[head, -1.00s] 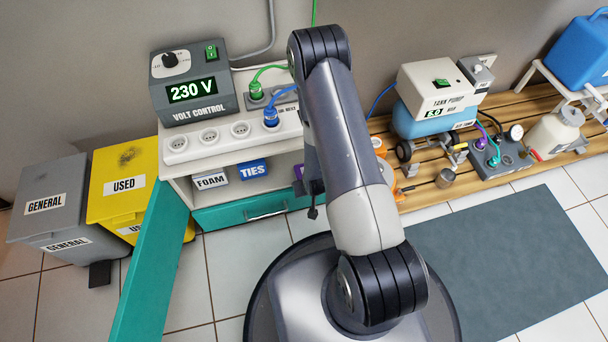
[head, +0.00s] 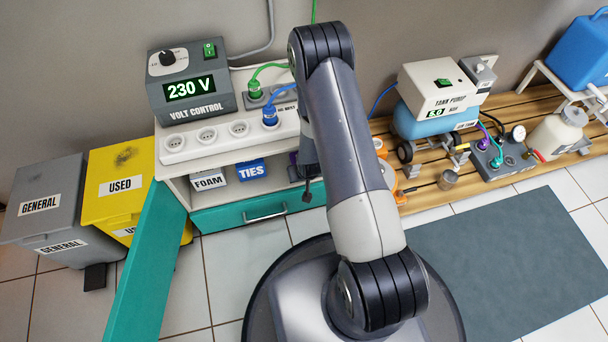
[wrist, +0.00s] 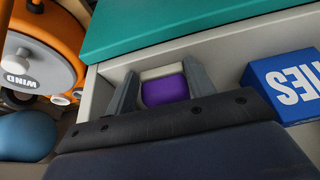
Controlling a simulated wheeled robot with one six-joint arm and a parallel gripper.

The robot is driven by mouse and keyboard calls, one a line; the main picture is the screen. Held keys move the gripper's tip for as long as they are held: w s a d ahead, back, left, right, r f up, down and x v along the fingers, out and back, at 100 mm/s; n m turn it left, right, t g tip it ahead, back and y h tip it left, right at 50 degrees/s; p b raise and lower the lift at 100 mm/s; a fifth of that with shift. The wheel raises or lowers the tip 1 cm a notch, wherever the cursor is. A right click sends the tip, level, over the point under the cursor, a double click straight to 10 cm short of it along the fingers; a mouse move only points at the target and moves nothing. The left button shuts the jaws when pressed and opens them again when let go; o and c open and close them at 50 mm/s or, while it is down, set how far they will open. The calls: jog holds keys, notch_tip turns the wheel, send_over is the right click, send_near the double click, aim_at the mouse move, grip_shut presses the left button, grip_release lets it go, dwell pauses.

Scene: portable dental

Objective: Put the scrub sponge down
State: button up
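The scrub sponge (wrist: 165,90), purple with a pale layer along one side, is between the two grey fingers of my gripper (wrist: 162,84) in the wrist view. The fingers lie close against its two sides, so the gripper looks shut on it. Whether the sponge touches the shelf is hidden. In the head view my arm covers most of the gripper, and only a bit of purple (head: 293,172) shows right of the TIES box.
The shelf also holds a FOAM box (head: 208,181). Above it are a socket strip (head: 205,137) and the volt control unit (head: 191,86). A teal drawer (head: 240,212) is below. An orange machine (wrist: 45,40) stands close by in the wrist view.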

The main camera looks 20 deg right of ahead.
jog(key=o, duration=0.4)
jog(key=shift+r, duration=0.1)
jog(key=shift+r+p, duration=0.3)
jog(key=p+v, duration=0.2)
jog(key=v, duration=0.5)
jog(key=shift+s+p, duration=0.1)
jog(key=shift+p, duration=0.2)
jog(key=b+x, duration=0.3)
jog(key=x, duration=0.5)
jog(key=shift+s+r+p, duration=0.15)
jog(key=shift+s+p, duration=0.4)
jog(key=shift+s, duration=1)
jog(key=shift+s+r+p, duration=0.15)
jog(key=shift+s+p, duration=0.35)
jog(key=shift+s, duration=1.05)
